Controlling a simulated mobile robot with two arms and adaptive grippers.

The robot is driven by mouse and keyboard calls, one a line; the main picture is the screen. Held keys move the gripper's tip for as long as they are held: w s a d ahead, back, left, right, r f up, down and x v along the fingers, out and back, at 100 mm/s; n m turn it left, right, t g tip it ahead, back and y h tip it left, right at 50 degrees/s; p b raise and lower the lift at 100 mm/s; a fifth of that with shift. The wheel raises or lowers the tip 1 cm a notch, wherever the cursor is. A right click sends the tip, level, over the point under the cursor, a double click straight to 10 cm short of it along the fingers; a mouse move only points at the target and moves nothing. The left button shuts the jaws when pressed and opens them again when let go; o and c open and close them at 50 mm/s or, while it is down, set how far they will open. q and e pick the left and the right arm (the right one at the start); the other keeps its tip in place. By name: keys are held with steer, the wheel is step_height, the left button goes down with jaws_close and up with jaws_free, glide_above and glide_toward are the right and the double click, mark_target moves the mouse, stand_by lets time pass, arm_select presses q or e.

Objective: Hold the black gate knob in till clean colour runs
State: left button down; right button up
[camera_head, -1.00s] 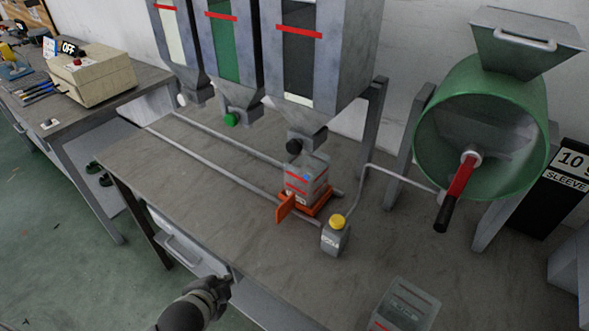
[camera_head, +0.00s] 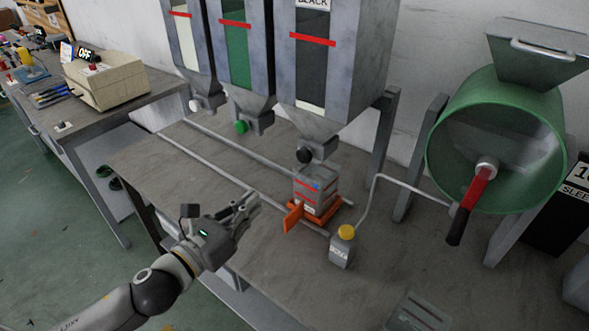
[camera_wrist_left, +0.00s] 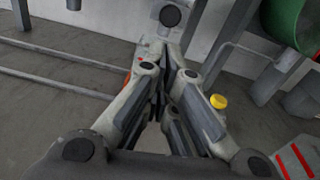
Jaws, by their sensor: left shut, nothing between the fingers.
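The black gate knob (camera_head: 304,155) is on the outlet under the hopper marked BLACK (camera_head: 330,60). It also shows at the top of the left wrist view (camera_wrist_left: 170,15). A clear container with red lines (camera_head: 314,192) stands on an orange carriage (camera_head: 325,214) below that outlet. My left gripper (camera_head: 250,202) is shut and empty, over the bench to the left of the carriage and apart from the knob. In the left wrist view its fingers (camera_wrist_left: 172,75) point toward the container and hide part of it. My right gripper is out of view.
Hoppers with a white knob (camera_head: 195,105) and a green knob (camera_head: 241,127) hang to the left. A green drum with a red handle (camera_head: 500,140) stands right. Rails (camera_head: 230,145) cross the bench.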

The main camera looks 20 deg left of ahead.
arm_select(q)
steer(key=shift+s+d+r+m+h, duration=0.1)
steer(key=shift+d+r+m+h, duration=0.2)
steer(key=shift+m, duration=0.4)
steer(key=p, duration=0.4)
glide_toward(302, 163)
steer(key=x, duration=0.6)
steer(key=shift+w+d, duration=0.2)
steer(key=shift+w, duration=0.45)
